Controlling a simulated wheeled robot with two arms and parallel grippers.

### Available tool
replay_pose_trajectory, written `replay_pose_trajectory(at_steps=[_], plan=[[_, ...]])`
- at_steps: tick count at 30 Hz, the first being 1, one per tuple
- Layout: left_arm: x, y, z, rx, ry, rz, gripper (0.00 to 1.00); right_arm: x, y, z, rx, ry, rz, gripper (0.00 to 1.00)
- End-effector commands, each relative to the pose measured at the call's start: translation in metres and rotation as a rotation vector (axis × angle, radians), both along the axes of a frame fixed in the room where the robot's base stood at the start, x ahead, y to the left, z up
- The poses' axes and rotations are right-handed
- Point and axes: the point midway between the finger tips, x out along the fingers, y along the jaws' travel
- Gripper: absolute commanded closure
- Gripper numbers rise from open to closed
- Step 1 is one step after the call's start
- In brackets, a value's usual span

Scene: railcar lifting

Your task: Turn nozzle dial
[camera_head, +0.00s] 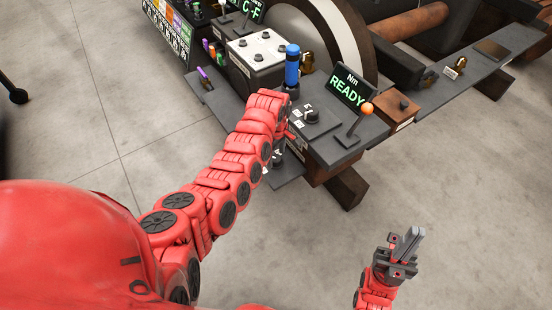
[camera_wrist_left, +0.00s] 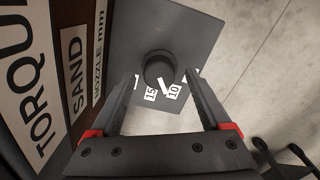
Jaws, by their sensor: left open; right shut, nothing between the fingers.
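The nozzle dial is a round black knob (camera_wrist_left: 158,66) on a dark grey plate (camera_wrist_left: 187,30) in the left wrist view. White labels "15" and "10" and a white pointer mark sit beside it. My left gripper (camera_wrist_left: 160,76) is open, with one finger on each side of the dial; I cannot tell whether either finger touches it. In the head view my left arm largely hides the gripper and the dial; part of the grey plate (camera_head: 287,174) shows beside the arm. My right gripper (camera_head: 414,235) is shut and empty, over the floor at lower right.
A panel reading "TORQUE" and "SAND NOZZLE mm" (camera_wrist_left: 76,75) stands left of the plate. On the bench are a blue-handled tool (camera_head: 292,66), a READY display (camera_head: 349,88), an orange-knobbed lever (camera_head: 366,109) and a white-topped box (camera_head: 257,48). The floor in front is clear.

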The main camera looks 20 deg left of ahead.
Motion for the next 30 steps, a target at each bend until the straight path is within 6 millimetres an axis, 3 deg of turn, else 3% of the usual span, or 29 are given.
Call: replay_pose_trajectory(at_steps=[6, 17, 30], plan=[[0.001, 0.001, -0.017, 0.001, -0.001, 0.0, 0.19, 0.0, 0.0, -0.002, 0.0, 0.0, 0.0, 1.0], [0.001, 0.0, -0.021, 0.0, -0.004, 0.001, 0.19, 0.0, 0.0, -0.002, 0.0, 0.0, 0.0, 1.0], [0.001, 0.0, -0.021, 0.0, -0.003, 0.001, 0.97, 0.0, 0.0, -0.002, 0.0, 0.0, 0.0, 1.0]])
